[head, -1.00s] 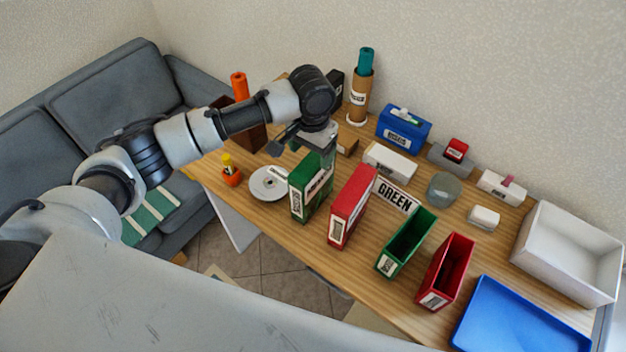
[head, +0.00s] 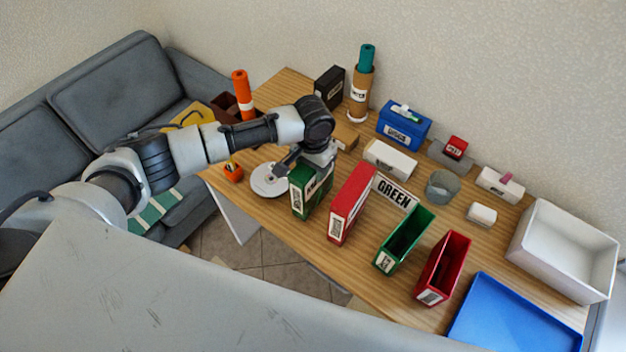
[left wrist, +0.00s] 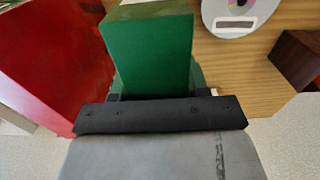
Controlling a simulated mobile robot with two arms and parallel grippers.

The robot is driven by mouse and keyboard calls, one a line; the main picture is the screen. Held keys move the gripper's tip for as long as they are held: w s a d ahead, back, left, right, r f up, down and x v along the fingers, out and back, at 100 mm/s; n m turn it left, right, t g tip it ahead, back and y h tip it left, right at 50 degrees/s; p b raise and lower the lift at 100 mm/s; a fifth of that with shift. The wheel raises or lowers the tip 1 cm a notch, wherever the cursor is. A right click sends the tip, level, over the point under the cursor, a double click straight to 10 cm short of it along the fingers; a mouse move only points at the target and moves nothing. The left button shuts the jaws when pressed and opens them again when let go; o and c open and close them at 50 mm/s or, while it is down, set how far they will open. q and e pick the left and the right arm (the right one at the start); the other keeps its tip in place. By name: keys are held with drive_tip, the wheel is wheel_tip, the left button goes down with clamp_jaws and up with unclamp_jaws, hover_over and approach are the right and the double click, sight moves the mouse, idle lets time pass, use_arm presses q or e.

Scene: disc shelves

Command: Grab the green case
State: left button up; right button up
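The green case (head: 309,193) stands upright on the wooden table, left of a red case (head: 350,205). My left gripper (head: 312,160) is directly over the green case, pointing down at its top. In the left wrist view the green case (left wrist: 150,55) lies between the two short fingertips, which are spread apart to either side of it. Contact with the case cannot be made out, as the gripper body hides it. An open green holder (head: 405,243) stands further right, by a sign reading GREEN (head: 394,195). My right gripper is not in view.
An open red holder (head: 444,270) and a blue tray (head: 515,320) are at the right. A disc (head: 268,182) and an orange pot (head: 233,173) lie left of the green case.

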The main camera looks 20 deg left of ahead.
use_arm(q)
drive_tip(key=c, duration=0.7)
clamp_jaws()
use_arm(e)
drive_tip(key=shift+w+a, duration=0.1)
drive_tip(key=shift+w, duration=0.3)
